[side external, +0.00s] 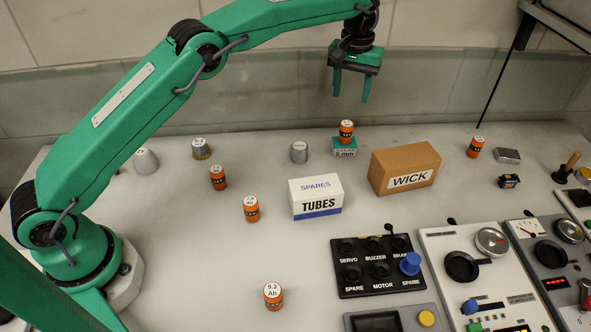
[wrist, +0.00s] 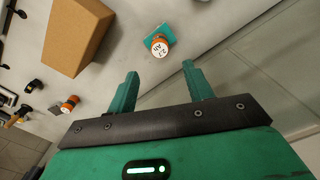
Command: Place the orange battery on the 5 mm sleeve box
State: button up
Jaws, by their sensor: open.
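An orange battery (side external: 346,131) with a white top stands upright on the small teal 5 mm sleeve box (side external: 344,149) at the back of the bench. In the wrist view the battery (wrist: 158,46) has a label that appears to read 2.7 Ah, and the teal box (wrist: 167,33) shows behind it. My gripper (side external: 350,94) is open and empty, raised above the battery and apart from it. In the wrist view its fingertips (wrist: 160,72) are spread, with the battery beyond the gap between them.
More orange batteries stand at the right (side external: 475,147), left (side external: 218,177), centre (side external: 252,209) and front (side external: 273,296). A grey cylinder (side external: 300,152) is left of the sleeve box. A brown WICK box (side external: 405,166) and a white TUBES box (side external: 315,197) stand nearer; control panels (side external: 380,268) fill the front right.

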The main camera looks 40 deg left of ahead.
jog(key=s+a+r+m+t, duration=0.1)
jog(key=s+a+r, duration=0.3)
jog(key=s+r, duration=0.4)
jog(key=s+a+r+m+t, duration=0.1)
jog(key=s+a+r+t, duration=0.1)
jog(key=s+a+r, duration=0.45)
jog(key=s+a+f+t, duration=0.1)
jog(key=s+f, duration=0.2)
jog(key=s, duration=0.9)
jog(key=s+a+f+m+t, duration=0.1)
jog(key=s+a+f, duration=0.1)
jog(key=s, duration=1.1)
jog(key=shift+s+a+f+m+t, duration=0.2)
jog(key=shift+a+f+m+t, duration=0.1)
jog(key=shift+f, duration=0.35)
